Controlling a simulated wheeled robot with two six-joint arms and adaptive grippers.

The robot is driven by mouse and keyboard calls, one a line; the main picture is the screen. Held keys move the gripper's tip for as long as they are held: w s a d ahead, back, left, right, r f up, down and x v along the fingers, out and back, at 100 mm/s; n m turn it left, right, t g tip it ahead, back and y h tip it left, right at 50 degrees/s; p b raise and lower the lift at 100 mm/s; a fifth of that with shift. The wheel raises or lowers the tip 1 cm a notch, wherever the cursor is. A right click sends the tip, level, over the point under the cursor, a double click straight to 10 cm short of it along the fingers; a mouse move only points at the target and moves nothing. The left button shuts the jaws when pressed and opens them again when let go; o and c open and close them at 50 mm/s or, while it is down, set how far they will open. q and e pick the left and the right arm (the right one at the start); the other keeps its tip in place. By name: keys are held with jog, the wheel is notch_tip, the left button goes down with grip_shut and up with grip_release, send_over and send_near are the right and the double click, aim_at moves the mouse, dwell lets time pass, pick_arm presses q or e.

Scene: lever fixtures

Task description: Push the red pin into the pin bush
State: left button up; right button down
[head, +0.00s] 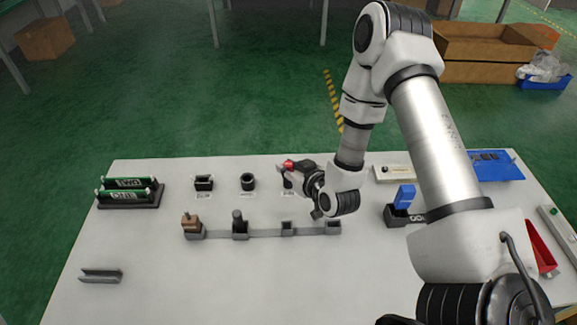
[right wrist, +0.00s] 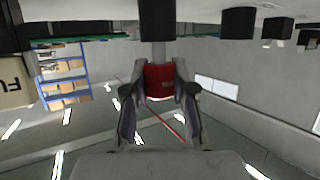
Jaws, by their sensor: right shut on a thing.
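The red pin (head: 289,164) is in my right gripper (head: 296,168), at the back middle of the white table. In the right wrist view, which looks upside down, the red head of the pin (right wrist: 160,80) sits between the two fingers of the right gripper (right wrist: 161,88). A grey shaft runs from the head toward a dark block (right wrist: 158,22), which looks like the pin bush. In the head view a dark block (head: 287,184) shows below the pin, partly hidden by the gripper. I cannot tell how deep the shaft sits. My left gripper is out of view.
Two black sockets (head: 204,183) (head: 247,182) stand left of the pin. A grey rail with fixtures (head: 262,233) lies in front. A blue block on a dark base (head: 405,196) is at the right. The front middle of the table is clear.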

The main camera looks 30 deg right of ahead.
aim_at(289, 164)
jog(key=shift+f, duration=0.2)
jog(key=c, duration=0.9)
grip_release()
notch_tip(289, 164, up, 10)
jog(key=shift+r, duration=0.1)
